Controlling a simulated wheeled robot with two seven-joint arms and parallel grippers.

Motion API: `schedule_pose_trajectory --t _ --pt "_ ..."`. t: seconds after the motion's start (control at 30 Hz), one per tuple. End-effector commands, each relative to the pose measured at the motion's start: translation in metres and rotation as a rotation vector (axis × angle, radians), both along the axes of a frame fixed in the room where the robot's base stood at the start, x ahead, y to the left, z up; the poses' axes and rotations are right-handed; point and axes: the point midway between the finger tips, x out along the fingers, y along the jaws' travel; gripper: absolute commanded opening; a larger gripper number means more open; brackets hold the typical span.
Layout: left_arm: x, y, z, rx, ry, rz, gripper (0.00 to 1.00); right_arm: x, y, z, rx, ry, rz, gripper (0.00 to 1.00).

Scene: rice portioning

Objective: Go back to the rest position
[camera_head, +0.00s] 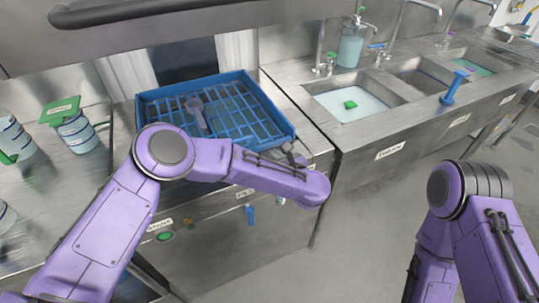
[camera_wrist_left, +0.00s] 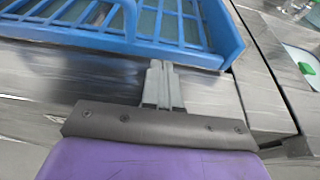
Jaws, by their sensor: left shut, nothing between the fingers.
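My left gripper (camera_wrist_left: 160,72) shows in the left wrist view with its two grey fingers together and nothing between them. In the head view its arm crosses in front of the blue rack, and the gripper (camera_head: 291,151) is a small grey shape by the rack's right front corner. The blue rack (camera_wrist_left: 120,42) lies just beyond the fingertips in the wrist view; I cannot tell whether they touch it. My right arm stands at the right of the head view, with its gripper out of the picture.
The blue rack (camera_head: 190,87) sits on the steel counter and holds a grey utensil (camera_head: 195,112). Sinks with water (camera_head: 350,102) lie to the right, with a blue-handled tool (camera_head: 453,88) on their front edge. Lidded containers (camera_head: 75,133) stand at left. Open floor lies between my arms.

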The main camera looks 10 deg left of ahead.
Motion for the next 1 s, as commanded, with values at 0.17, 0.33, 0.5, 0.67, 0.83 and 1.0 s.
schedule_pose_trajectory --t 0.17,0.33,0.5,0.67,0.83,1.0 --pt "-0.041 -0.030 0.011 0.000 -0.002 -0.008 0.00 -0.001 0.000 -0.022 0.000 0.001 0.000 0.43" --pt "-0.069 -0.043 0.023 -0.001 -0.002 0.003 0.00 0.000 0.000 -0.031 -0.001 0.000 0.000 0.43" --pt "-0.081 -0.050 0.029 0.000 0.000 0.006 0.00 0.000 0.000 -0.033 0.000 0.000 0.000 0.43" --pt "-0.082 -0.051 0.030 0.003 0.003 0.004 0.00 0.000 0.000 -0.033 0.001 0.001 0.000 0.43" --pt "-0.076 -0.071 0.026 0.277 0.152 -0.231 0.00 0.000 0.000 -0.033 0.001 0.001 0.000 0.43" --pt "-0.114 -0.045 -0.086 1.238 0.544 -0.905 0.00 0.000 0.000 -0.033 0.000 0.001 0.000 0.43"
